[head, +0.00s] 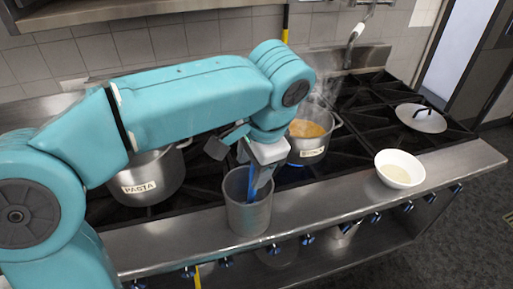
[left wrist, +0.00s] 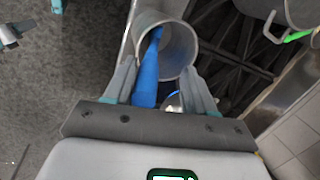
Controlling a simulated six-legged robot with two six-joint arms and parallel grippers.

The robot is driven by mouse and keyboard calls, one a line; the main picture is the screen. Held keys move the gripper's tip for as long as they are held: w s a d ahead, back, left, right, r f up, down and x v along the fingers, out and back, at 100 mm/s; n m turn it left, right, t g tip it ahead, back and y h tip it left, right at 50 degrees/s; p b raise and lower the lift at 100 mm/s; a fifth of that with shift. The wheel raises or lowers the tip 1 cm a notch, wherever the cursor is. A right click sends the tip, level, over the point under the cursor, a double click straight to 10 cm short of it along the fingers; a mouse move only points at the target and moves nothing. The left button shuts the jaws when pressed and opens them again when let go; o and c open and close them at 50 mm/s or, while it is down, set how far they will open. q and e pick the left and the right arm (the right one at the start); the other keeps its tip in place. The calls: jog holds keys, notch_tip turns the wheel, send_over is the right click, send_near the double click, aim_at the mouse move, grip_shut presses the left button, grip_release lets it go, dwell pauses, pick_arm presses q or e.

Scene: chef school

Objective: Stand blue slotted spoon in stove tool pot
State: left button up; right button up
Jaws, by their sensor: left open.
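The stove tool pot (head: 248,218) is a grey metal cylinder on the stove's front ledge; its open mouth also shows in the left wrist view (left wrist: 190,48). The blue slotted spoon (head: 251,186) stands in it, leaning on the rim. In the left wrist view its blue handle (left wrist: 146,82) comes out of the pot toward me; its lower end is hidden inside. My left gripper (head: 258,172) is directly over the pot. Its open fingers (left wrist: 158,80) lie on either side of the handle, with gaps showing.
A pot labelled PASTA (head: 146,188) stands left of the tool pot. A steaming pot of orange food (head: 309,150) stands close behind right. A white bowl (head: 400,169) sits on the ledge to the right, and a lid (head: 421,118) lies farther back.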

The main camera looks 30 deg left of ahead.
pick_arm(q)
jog(key=p+v, duration=0.3)
jog(key=v, duration=1.3)
jog(key=shift+s+a, duration=0.1)
jog(key=shift+s, duration=0.1)
